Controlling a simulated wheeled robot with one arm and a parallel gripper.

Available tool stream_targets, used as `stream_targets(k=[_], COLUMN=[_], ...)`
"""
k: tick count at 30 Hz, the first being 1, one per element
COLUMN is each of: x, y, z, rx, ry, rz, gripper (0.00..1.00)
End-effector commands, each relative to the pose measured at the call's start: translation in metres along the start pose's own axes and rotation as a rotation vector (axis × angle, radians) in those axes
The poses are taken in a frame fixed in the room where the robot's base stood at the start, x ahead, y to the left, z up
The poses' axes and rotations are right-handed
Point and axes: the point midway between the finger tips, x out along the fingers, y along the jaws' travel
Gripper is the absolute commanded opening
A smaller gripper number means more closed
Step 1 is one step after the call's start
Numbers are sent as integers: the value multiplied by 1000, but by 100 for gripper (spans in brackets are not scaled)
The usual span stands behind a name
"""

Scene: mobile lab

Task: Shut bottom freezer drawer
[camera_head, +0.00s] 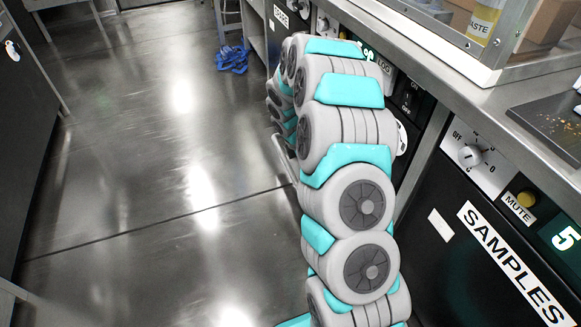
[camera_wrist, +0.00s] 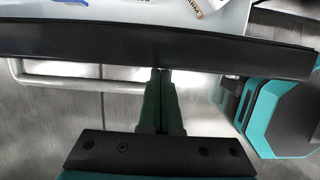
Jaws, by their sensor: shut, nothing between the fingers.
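In the wrist view an open drawer shows from above, with a long dark front (camera_wrist: 180,45) and a pale interior (camera_wrist: 170,14) behind it holding a few labelled items. A silver bar handle (camera_wrist: 75,84) runs along the outer side of the front. My gripper (camera_wrist: 163,74) has its two green fingers shut together with nothing between them. The fingertips are at the lower edge of the drawer front, over the handle's line; I cannot tell whether they touch. In the head view my arm hides the gripper and most of the drawer; a thin grey bar (camera_head: 284,158) shows beside the arm.
A bench (camera_head: 440,60) with black cabinets runs along the right, including one labelled SAMPLES (camera_head: 508,262). Blue crumpled material (camera_head: 232,59) lies on the floor further back. The grey floor (camera_head: 150,180) left of my arm is clear. A dark cabinet (camera_head: 30,120) stands at far left.

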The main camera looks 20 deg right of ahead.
Motion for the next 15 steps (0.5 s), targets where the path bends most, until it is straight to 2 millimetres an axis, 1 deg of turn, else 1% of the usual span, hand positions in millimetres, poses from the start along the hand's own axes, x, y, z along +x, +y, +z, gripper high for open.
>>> stream_targets(k=[1, 6, 9, 15], x=[0, 7, 10, 16], y=[0, 0, 0, 0], z=[11, 38, 51, 69], rx=[4, 4, 4, 2], ry=[0, 0, 1, 0], rz=[-2, 1, 1, 0], gripper=[0, 0, 0, 0])
